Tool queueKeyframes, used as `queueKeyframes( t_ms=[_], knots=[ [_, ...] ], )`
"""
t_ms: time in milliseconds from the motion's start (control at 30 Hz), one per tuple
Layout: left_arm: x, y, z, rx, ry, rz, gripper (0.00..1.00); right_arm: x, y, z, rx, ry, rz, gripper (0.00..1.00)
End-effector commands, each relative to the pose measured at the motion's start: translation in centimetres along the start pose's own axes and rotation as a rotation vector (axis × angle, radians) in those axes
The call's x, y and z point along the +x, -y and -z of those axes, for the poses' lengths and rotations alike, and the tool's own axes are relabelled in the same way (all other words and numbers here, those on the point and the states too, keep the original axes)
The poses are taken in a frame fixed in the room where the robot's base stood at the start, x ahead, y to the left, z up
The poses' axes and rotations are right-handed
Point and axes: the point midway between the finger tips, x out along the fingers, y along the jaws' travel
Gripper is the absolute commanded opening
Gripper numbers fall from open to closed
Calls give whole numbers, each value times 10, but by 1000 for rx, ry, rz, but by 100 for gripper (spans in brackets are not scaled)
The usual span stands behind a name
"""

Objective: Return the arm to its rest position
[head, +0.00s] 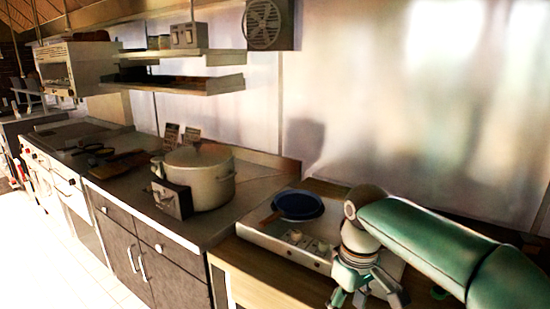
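My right arm (430,240) comes in from the right, green and pale, and reaches over the right end of the counter. Its gripper (367,297) points down, with its fingers spread apart and nothing clear held between them. The fingertips are near the bottom edge of the picture, in front of the right part of a pale unit with knobs (283,243). I cannot tell whether they touch anything. My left arm and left gripper are not in view.
A dark blue round dish (298,205) sits on the pale unit, left of the gripper. A large lidded pot (207,178) stands further left, with a small dark box (172,199) before it. Shelves (180,84) hang on the wall. The floor at lower left is clear.

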Motion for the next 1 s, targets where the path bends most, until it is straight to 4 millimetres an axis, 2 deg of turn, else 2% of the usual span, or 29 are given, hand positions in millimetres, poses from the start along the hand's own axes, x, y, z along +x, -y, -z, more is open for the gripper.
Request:
queueKeyframes(
  t_ms=[267, 367, 467, 500, 600, 700, 833, 1000],
  knots=[
    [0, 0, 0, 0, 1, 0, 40, 90, 4, 12, 40, -18, 66, 60],
    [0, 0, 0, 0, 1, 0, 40, 135, 9, 10, 75, -28, 104, 60],
    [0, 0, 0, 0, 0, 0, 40, 192, 18, 0, 132, -41, 155, 60],
    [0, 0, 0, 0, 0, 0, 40, 218, 23, -7, 166, -48, 179, 60],
    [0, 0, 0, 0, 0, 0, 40, 280, 40, -33, 269, -67, 236, 60],
    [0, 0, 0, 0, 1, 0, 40, 328, 60, -68, 389, -85, 280, 60],
    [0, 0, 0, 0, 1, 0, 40, 368, 83, -114, 540, -101, 307, 60],
    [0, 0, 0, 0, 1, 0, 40, 387, 103, -158, 676, -112, 308, 60]
  ],
)
